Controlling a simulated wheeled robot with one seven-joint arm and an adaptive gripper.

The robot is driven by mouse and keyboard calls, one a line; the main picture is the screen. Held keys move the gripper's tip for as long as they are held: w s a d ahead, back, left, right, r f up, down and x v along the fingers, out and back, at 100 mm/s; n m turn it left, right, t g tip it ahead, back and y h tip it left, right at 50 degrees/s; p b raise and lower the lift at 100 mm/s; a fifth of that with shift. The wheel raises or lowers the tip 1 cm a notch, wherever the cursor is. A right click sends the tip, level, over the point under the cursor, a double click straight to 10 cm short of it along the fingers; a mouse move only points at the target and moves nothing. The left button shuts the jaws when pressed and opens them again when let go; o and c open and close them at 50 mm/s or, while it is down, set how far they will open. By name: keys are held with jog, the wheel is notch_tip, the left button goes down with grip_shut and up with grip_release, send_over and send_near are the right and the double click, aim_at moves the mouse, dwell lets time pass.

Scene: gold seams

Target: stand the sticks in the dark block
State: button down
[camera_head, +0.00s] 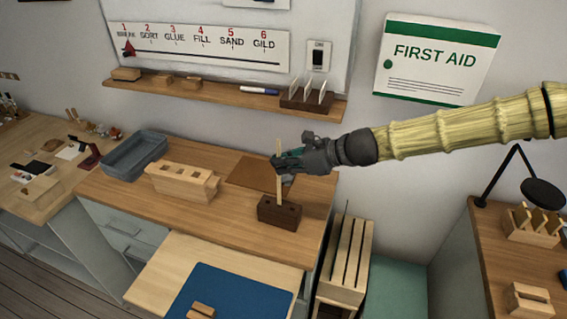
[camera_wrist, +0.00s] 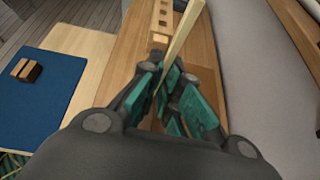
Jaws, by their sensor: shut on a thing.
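The dark block (camera_head: 279,214) stands on the wooden bench near its right end, with small holes in its top. My gripper (camera_head: 281,164) is above the block and shut on a thin pale stick (camera_head: 279,187). The stick is upright, and its lower end meets the block's top at the left part; I cannot tell how deep it sits. In the wrist view the stick (camera_wrist: 184,35) runs up between my green-padded fingers (camera_wrist: 165,90). The dark block is hidden in the wrist view.
A pale wooden block with holes (camera_head: 182,181) stands left of the dark block. A blue mat (camera_head: 225,296) lies in front. A shelf (camera_head: 215,94) runs along the wall.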

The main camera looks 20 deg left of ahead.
notch_tip(320, 180, down, 6)
jog(key=b, duration=0.3)
jog(key=shift+f, duration=0.2)
dwell(2.8)
jog(key=c, duration=1.6)
grip_release()
jog(key=shift+o, duration=0.2)
jog(key=p+v, duration=0.5)
jog(key=v, duration=0.4)
